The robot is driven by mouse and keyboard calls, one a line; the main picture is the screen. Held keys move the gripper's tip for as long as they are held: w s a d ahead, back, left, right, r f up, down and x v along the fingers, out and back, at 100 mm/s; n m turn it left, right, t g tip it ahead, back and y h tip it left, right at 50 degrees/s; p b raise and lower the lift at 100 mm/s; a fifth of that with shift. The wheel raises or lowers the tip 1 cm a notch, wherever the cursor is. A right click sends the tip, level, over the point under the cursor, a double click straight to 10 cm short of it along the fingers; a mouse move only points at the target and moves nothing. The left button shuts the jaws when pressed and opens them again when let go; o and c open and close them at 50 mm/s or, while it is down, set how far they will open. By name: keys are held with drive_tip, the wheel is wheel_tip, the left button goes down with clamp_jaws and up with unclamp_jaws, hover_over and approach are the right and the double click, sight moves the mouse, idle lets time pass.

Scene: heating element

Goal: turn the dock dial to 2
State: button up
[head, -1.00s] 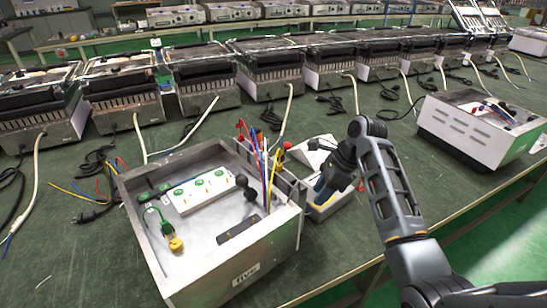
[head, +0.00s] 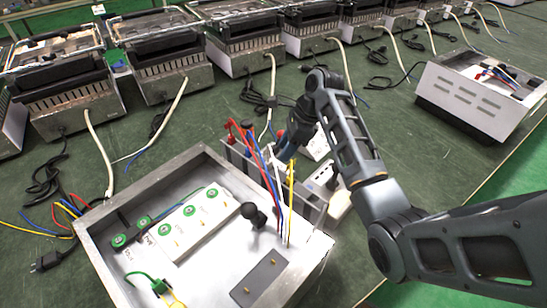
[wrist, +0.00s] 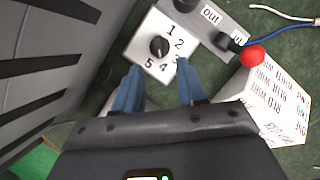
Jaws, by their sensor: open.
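The dock dial (wrist: 158,46) is a black round knob on a white plate (wrist: 140,50) numbered 1 to 5, seen at the top middle of the wrist view. I cannot make out which number its pointer faces. My gripper (wrist: 159,76) is open, with its two blue fingers apart, pointing at the plate. The dial lies beyond the fingertips, between their lines, with nothing held. In the head view my gripper (head: 287,145) is behind the open metal box, partly hidden by my arm and the coloured wires. The dial cannot be made out there.
A grey block marked "out" (wrist: 208,28) and a red ball-ended lever (wrist: 251,55) stand right of the dial. A white printed box (wrist: 275,105) is at right. The open metal box (head: 110,240) with upright coloured wires (head: 262,165) stands close to my arm.

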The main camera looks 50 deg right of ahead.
drive_tip(key=shift+b+x, duration=0.4)
drive_tip(key=shift+x, duration=2.8)
drive_tip(key=shift+c, duration=0.4)
clamp_jaws()
